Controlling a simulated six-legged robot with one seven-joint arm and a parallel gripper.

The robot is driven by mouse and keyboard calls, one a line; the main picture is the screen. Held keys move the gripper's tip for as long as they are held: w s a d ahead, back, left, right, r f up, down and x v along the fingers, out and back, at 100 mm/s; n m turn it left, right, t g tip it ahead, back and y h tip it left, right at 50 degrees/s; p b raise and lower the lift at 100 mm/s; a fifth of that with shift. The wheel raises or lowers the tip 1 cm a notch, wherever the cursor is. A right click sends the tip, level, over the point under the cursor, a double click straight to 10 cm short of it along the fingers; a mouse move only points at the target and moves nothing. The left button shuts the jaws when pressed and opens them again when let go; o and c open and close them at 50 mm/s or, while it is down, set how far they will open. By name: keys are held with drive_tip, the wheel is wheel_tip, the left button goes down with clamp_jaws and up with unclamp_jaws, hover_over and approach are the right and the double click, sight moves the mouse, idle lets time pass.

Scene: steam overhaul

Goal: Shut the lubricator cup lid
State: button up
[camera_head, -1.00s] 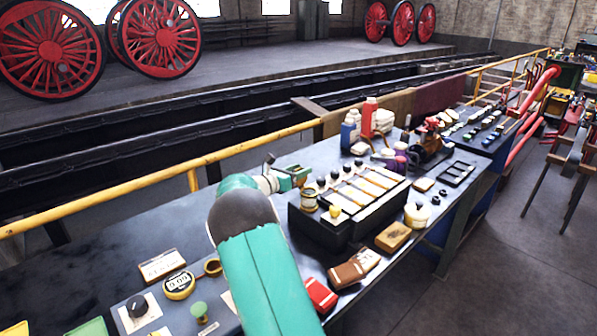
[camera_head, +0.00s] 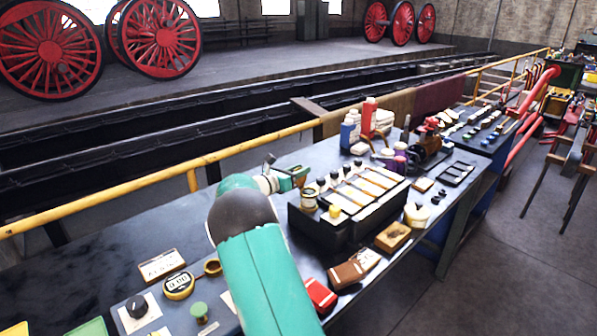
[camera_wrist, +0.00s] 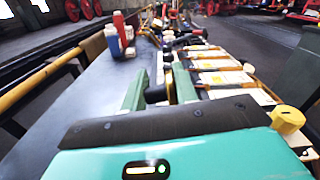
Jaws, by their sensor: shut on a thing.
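The lubricator is a long black box (camera_head: 318,229) with a pale top, black round knobs and small yellow-marked strips; a brass-coloured cup (camera_head: 309,199) stands at its near left end. My gripper (camera_head: 298,172) is at the box's back left corner, just behind the cup. In the wrist view my gripper's two green fingers (camera_wrist: 159,88) are shut on a dark rounded piece (camera_wrist: 156,95). I cannot tell whether this piece is the cup lid, nor how far the lid stands open. A yellow cap (camera_wrist: 288,118) shows at the right of the wrist view.
Blue (camera_head: 349,132) and red (camera_head: 369,117) bottles stand behind the box. A yellow rail (camera_head: 250,145) runs along the bench's back edge. A tan block (camera_head: 393,237), brown pouch (camera_head: 347,273) and red packet (camera_head: 320,296) lie in front.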

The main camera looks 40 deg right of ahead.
drive_tip(key=shift+s+r+m, duration=0.1)
drive_tip(key=shift+m, duration=0.2)
drive_tip(key=m, duration=0.1)
drive_tip(key=s+m, duration=0.1)
drive_tip(key=m, duration=0.1)
drive_tip(key=shift+s+r, duration=0.15)
drive_tip(key=shift+r, duration=0.1)
drive_tip(key=s+m, duration=0.1)
drive_tip(key=m, duration=0.1)
drive_tip(key=s+m, duration=0.1)
drive_tip(key=m, duration=0.2)
drive_tip(key=s+m, duration=0.1)
drive_tip(key=m, duration=0.2)
drive_tip(key=shift+s+f, duration=0.25)
drive_tip(key=shift+f, duration=0.05)
drive_tip(key=shift+s+f+m, duration=0.25)
drive_tip(key=shift+s+m, duration=0.05)
drive_tip(key=shift+m, duration=0.6)
drive_tip(key=shift+s+f+m, duration=0.2)
drive_tip(key=shift+s+m, duration=0.1)
drive_tip(key=shift+m, duration=0.6)
drive_tip(key=o, duration=0.8)
drive_tip(key=shift+s, duration=0.1)
